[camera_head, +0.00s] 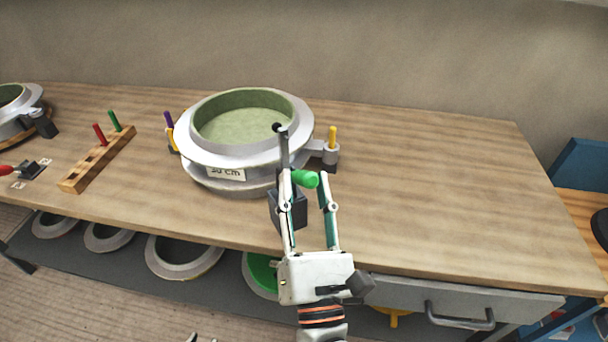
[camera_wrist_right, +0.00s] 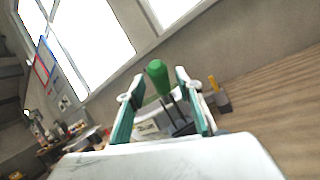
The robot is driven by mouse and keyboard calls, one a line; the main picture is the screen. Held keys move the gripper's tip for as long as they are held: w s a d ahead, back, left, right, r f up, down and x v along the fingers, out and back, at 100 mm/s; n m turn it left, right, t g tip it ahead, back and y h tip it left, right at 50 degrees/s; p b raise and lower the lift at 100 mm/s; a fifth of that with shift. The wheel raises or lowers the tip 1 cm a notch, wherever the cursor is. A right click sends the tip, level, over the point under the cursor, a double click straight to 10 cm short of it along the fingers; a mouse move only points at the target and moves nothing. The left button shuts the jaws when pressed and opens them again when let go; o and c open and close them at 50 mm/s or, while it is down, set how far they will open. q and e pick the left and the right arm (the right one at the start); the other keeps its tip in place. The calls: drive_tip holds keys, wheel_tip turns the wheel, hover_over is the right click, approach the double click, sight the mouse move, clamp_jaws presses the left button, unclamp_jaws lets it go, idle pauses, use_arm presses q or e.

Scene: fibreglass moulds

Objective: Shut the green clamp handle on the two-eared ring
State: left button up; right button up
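The two-eared ring (camera_head: 180,150) is a pale grey mould ring with a green inside and a size label, standing on the bench. A yellow pin stands in its right ear (camera_head: 331,154); another ear is partly hidden at the left. The green clamp handle (camera_head: 305,179) is at its front right, above a dark clamp body (camera_head: 292,212). My right gripper (camera_head: 306,177) is open, its fingers either side of the handle. In the wrist view the green handle (camera_wrist_right: 158,76) stands between the fingers with gaps showing. Small pale tips at the head view's bottom edge may be my left gripper (camera_head: 202,339).
A wooden rack (camera_head: 75,184) with red and green pins lies left of the ring. Another mould (camera_head: 28,118) and a red-handled clamp (camera_head: 8,170) are at the far left. The bench (camera_head: 450,190) is clear on the right. Several rings lie on the shelf below.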

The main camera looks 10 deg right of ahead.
drive_tip(key=shift+x, duration=0.9)
